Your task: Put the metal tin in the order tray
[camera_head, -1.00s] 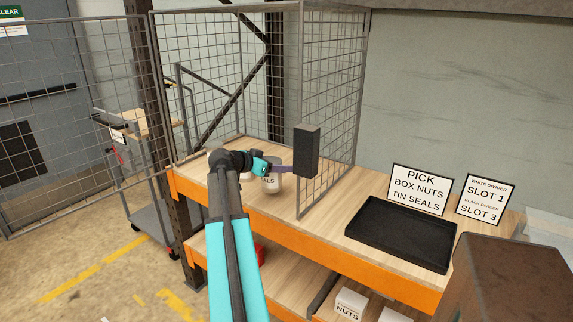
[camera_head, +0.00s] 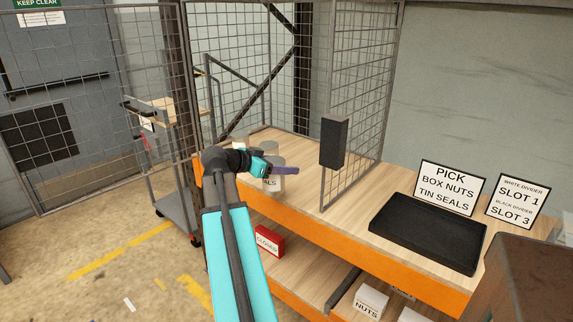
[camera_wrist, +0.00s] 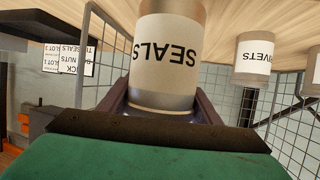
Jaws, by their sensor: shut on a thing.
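The metal tin labelled SEALS (camera_wrist: 166,50) is between the two fingers of my gripper (camera_wrist: 160,108), which is shut on it. In the head view the tin (camera_head: 272,184) is partly hidden by my gripper (camera_head: 284,171), at the left end of the bench by the mesh cage. I cannot tell whether its base touches the bench. The black order tray (camera_head: 428,232) lies on the bench to the right, beyond the mesh panel, and looks empty.
A mesh side panel (camera_head: 365,110) with a dark box (camera_head: 334,143) on its front edge stands between gripper and tray. A RIVETS tin (camera_wrist: 254,58) is near mine. PICK (camera_head: 451,187) and slot (camera_head: 518,200) signs stand behind the tray. A brown block (camera_head: 525,285) is front right.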

